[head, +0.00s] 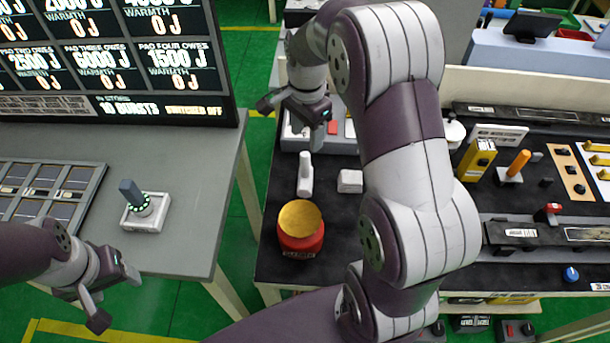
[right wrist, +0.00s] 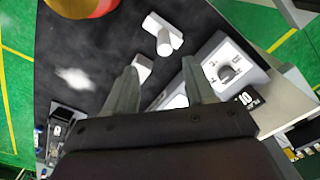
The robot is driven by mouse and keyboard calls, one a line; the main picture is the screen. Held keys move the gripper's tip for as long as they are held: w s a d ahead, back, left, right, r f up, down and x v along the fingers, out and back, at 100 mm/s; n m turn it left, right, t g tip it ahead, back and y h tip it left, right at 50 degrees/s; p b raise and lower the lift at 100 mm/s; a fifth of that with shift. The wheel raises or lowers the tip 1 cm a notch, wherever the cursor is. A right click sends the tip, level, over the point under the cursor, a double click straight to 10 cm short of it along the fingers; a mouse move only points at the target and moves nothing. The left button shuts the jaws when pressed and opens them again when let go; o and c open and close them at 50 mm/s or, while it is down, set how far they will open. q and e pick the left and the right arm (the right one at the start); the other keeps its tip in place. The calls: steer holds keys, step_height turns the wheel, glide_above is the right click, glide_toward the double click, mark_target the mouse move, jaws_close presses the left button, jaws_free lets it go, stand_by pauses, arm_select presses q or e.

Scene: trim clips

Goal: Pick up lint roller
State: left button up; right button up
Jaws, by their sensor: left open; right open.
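A white T-shaped object that looks like the lint roller (head: 305,176) lies on the dark mat of the middle table. It also shows in the right wrist view (right wrist: 164,36), beyond my fingertips. My right gripper (head: 295,118) is above the back of this table, behind the roller in the head view. In the right wrist view its fingers (right wrist: 160,70) are apart with nothing held between them. The roller is clear of both fingers. My left gripper (head: 112,298) is open and empty, low by the front edge of the left grey table.
A red tub with a yellow top (head: 301,236) stands in front of the roller, and a small white block (head: 350,181) lies to its right. A dial box (right wrist: 228,68) is close to my right finger. A joystick (head: 145,209) stands on the left table.

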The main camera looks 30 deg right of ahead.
mark_target(305, 154)
steer(key=f, duration=0.3)
steer(key=f+p, duration=0.1)
steer(key=f, duration=0.1)
steer(key=shift+w+a, duration=0.35)
steer(key=shift+w, duration=0.05)
steer(key=f, duration=0.1)
steer(key=f+p, duration=0.1)
steer(key=f, duration=0.3)
steer(key=shift+s+d+p, duration=0.1)
steer(key=shift+d+p, duration=0.2)
steer(key=shift+d, duration=0.1)
steer(key=shift+f, duration=0.3)
arm_select(q)
steer(key=shift+w+a+r, duration=0.1)
steer(key=shift+w+r, duration=0.05)
steer(key=shift+r, duration=0.4)
steer(key=shift+w+a+r, duration=0.1)
steer(key=shift+r, duration=0.4)
arm_select(e)
steer(key=shift+r, duration=0.1)
jaws_close()
